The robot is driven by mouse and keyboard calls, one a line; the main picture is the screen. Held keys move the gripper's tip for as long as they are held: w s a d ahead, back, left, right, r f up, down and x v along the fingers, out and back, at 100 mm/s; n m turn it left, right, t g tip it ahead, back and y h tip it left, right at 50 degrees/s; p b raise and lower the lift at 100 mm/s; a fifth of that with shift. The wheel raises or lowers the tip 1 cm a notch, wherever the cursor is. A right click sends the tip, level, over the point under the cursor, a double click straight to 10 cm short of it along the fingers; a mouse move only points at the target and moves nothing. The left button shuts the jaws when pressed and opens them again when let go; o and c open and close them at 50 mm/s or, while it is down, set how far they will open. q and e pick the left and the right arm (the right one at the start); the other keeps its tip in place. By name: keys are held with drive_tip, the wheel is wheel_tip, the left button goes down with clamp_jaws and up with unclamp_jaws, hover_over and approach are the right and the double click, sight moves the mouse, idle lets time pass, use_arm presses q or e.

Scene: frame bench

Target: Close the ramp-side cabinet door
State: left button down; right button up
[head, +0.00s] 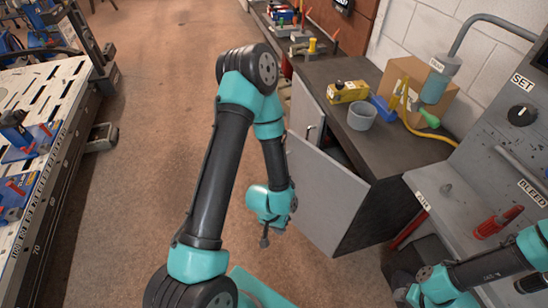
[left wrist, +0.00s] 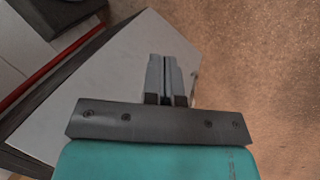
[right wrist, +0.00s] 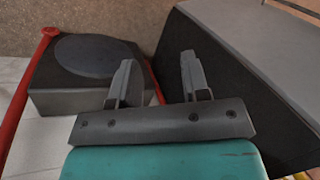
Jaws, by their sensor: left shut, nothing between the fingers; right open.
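The grey cabinet door (head: 325,195) stands partly open below the bench, swung out to the left with a dark gap behind its top edge. It also shows as a pale panel in the left wrist view (left wrist: 100,80). My left gripper (head: 264,240) is shut and empty, left of the door's outer face; its fingers (left wrist: 165,70) overlap the door's edge in the left wrist view, and contact cannot be told. My right gripper (right wrist: 157,75) is open and empty beside the cabinet's dark end panel (right wrist: 235,85), which also shows in the head view (head: 380,215).
The benchtop (head: 405,155) carries a grey cup (head: 361,116), a yellow box (head: 348,91) and a cardboard box (head: 400,75). A grey control machine (head: 470,185) stands right. A slotted metal table (head: 50,95) stands left. Brown floor (head: 140,180) between is clear.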

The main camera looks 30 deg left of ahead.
drive_tip(key=shift+o, duration=1.7)
drive_tip(key=o, duration=0.5)
drive_tip(key=shift+c, duration=0.2)
use_arm(q)
drive_tip(key=w+a+r+m+t+y, duration=0.1)
drive_tip(key=w+a+r+m+t, duration=0.5)
drive_tip(key=w+a+r+m, duration=0.6)
drive_tip(key=w+a+m, duration=0.2)
drive_tip(key=w+a, duration=0.1)
drive_tip(key=w, duration=0.1)
drive_tip(key=shift+w+a+r+m, duration=0.15)
drive_tip(key=shift+w+r+m, duration=0.15)
drive_tip(key=shift+w+m, duration=0.1)
